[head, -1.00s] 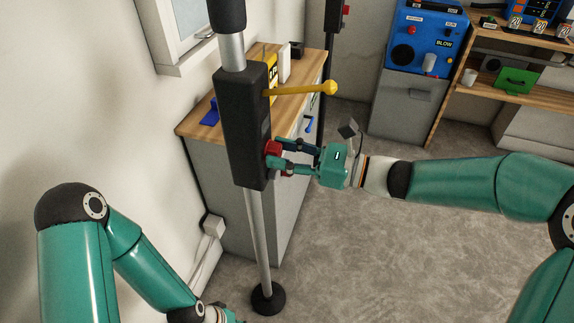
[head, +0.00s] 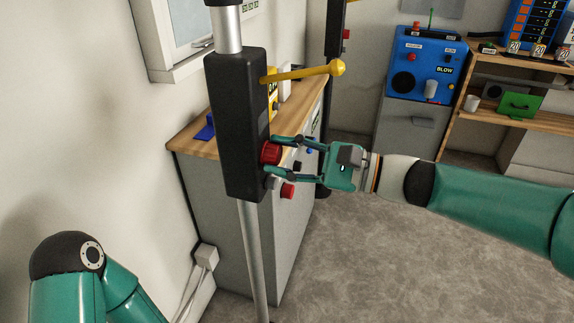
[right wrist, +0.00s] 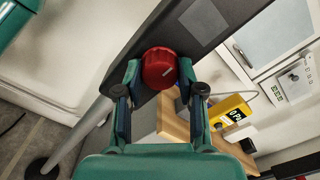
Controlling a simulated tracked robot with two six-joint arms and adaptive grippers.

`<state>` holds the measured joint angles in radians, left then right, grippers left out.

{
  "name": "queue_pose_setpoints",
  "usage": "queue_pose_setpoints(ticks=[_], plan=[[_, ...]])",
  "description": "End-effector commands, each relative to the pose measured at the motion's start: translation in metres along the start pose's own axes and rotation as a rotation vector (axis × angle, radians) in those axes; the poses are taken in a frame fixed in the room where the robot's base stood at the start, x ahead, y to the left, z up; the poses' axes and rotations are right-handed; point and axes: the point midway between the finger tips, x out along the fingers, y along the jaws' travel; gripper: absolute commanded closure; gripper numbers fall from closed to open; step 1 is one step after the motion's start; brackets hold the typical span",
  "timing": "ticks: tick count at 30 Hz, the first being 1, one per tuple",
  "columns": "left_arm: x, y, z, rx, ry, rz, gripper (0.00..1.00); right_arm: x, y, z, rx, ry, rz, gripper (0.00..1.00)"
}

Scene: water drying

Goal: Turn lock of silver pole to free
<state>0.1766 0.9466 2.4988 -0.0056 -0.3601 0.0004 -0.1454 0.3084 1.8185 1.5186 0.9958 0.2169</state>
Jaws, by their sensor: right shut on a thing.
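The silver pole (head: 251,255) stands upright at centre left, with a black lock housing (head: 236,125) around it. A yellow lever with a ball end (head: 305,73) sticks out to the right from the housing. A red round knob (head: 270,153) is on the housing's lower right side. My right gripper (head: 273,157) is closed around this knob, one finger above and one below. In the right wrist view the knob (right wrist: 159,68) sits between the two fingertips and shows a short pale mark on its face. My left gripper is out of view; only its arm shows at lower left.
A grey cabinet with a wooden top (head: 188,146) stands right behind the pole, near the wall. A blue machine (head: 427,66) and a wooden shelf (head: 525,117) stand at the back right. The grey floor (head: 385,270) at lower right is clear.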

Motion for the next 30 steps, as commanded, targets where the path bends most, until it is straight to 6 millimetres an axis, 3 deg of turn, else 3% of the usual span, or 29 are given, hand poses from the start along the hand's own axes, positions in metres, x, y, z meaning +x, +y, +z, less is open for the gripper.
queue_pose_setpoints(ticks=[15,16,19,20,30], plan=[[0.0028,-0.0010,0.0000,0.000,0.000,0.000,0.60,0.0026,0.0047,0.0017,-0.020,-0.007,0.013,0.97],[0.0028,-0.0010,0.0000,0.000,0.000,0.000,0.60,0.0027,0.0047,0.0016,-0.020,-0.007,0.014,0.57],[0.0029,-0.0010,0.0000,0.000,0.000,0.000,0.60,0.0024,0.0042,0.0012,-0.020,-0.006,0.012,0.40],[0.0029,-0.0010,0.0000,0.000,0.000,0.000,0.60,0.0022,0.0039,0.0011,-0.019,-0.006,0.011,0.37],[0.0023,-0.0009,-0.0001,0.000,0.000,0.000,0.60,-0.0005,0.0016,0.0003,-0.019,-0.002,0.005,0.37]])
